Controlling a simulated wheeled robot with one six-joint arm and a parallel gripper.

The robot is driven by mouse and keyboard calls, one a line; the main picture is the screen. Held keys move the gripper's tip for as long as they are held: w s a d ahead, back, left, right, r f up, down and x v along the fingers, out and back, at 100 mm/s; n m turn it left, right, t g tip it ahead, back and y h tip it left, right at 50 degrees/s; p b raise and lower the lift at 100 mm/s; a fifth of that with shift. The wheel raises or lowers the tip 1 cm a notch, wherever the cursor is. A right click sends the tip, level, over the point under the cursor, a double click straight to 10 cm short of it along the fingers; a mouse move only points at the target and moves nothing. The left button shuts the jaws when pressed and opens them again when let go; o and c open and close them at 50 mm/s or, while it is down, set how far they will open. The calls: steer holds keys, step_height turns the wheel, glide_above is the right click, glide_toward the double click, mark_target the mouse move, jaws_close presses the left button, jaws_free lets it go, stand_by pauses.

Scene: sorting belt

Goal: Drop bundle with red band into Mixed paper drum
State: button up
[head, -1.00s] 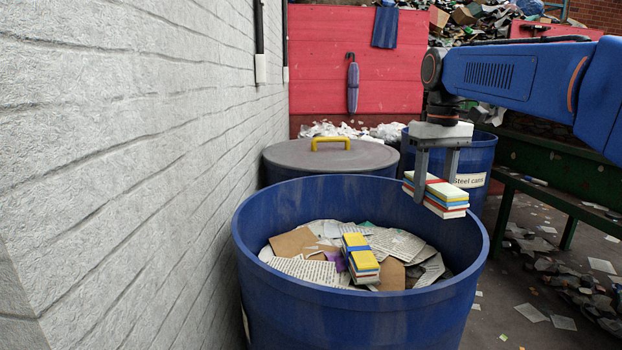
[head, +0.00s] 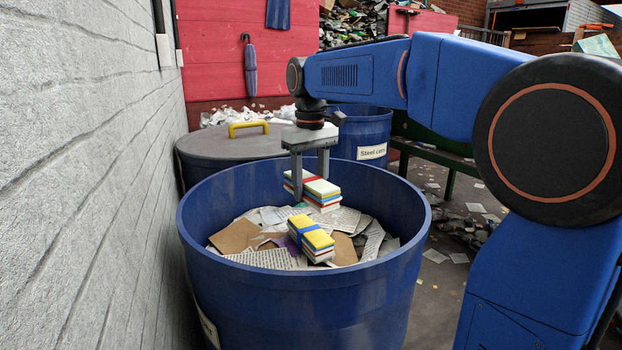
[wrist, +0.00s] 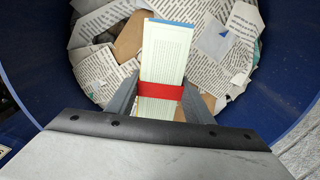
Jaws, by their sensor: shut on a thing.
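The bundle with the red band (head: 315,187) is a stack of thin booklets with a cream top. My gripper (head: 310,180) is shut on it and holds it over the far part of the open blue drum (head: 300,290). In the wrist view the bundle (wrist: 163,60) sits between the two grey fingers (wrist: 155,98), with the red band across it and paper below. The drum's label is mostly hidden at its lower left, so I cannot read it. Whether the bundle touches the paper is unclear, but it seems above it.
A bundle with a blue band (head: 312,237) lies on loose paper and cardboard in the drum. A lidded drum with a yellow handle (head: 248,129) stands behind. A drum labelled Steel cans (head: 372,152) is at the back right. A white brick wall (head: 85,180) runs along the left.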

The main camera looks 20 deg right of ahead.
mark_target(311, 180)
steer(key=o, duration=1.3)
step_height(311, 180, up, 17)
steer(key=shift+r, duration=0.2)
